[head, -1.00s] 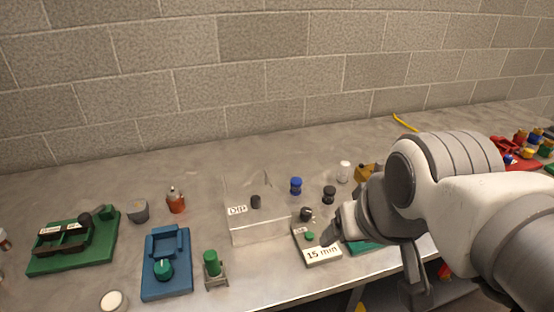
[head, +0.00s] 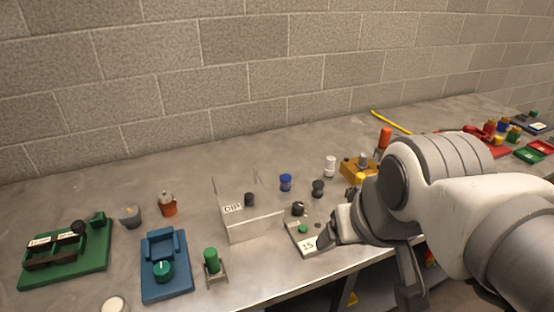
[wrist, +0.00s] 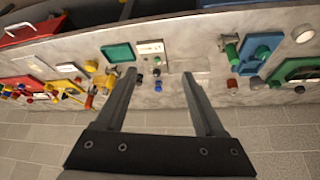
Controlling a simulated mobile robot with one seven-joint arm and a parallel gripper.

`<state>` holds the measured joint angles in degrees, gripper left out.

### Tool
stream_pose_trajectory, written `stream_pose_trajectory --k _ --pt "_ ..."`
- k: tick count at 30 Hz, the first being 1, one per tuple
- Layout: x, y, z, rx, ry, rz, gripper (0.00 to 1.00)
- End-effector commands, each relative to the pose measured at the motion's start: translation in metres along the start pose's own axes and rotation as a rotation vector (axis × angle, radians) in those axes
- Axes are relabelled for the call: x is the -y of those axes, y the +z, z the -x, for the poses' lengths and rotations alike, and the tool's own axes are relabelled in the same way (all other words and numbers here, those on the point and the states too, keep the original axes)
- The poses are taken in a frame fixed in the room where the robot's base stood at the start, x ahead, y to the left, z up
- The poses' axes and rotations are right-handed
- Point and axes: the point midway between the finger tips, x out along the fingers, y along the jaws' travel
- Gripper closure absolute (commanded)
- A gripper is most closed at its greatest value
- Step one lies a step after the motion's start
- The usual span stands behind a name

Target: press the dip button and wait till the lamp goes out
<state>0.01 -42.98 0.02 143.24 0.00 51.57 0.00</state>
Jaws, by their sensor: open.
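A clear box with a DIP label (head: 232,207) stands near the middle of the bench in the head view. A dark knob-like piece (head: 249,199) shows at it. The clear box also shows faintly in the wrist view (wrist: 190,66). To its right is a pale 15 min plate (head: 301,245) with a green button (head: 303,229). My gripper (head: 328,238) covers the plate's right part in the head view. In the wrist view my gripper (wrist: 159,75) is open and empty, with the bench objects beyond its fingers. I cannot make out a lit lamp.
A blue fixture (head: 166,280), a green board (head: 65,265) and a green-capped post (head: 211,262) stand left. Small blue (head: 285,182), black (head: 318,188) and white (head: 330,166) bottles stand behind the plate. A brick wall closes the back.

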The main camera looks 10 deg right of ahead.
Motion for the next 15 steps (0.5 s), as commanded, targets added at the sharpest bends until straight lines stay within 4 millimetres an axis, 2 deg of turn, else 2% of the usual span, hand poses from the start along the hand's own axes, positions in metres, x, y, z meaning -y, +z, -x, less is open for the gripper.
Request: stream_pose_trajectory --k 5,15 --pt "-0.0001 0.0000 0.0000 0.000 0.000 0.000 0.31" --pt "-0.0001 0.0000 0.0000 0.000 0.000 0.000 0.92"
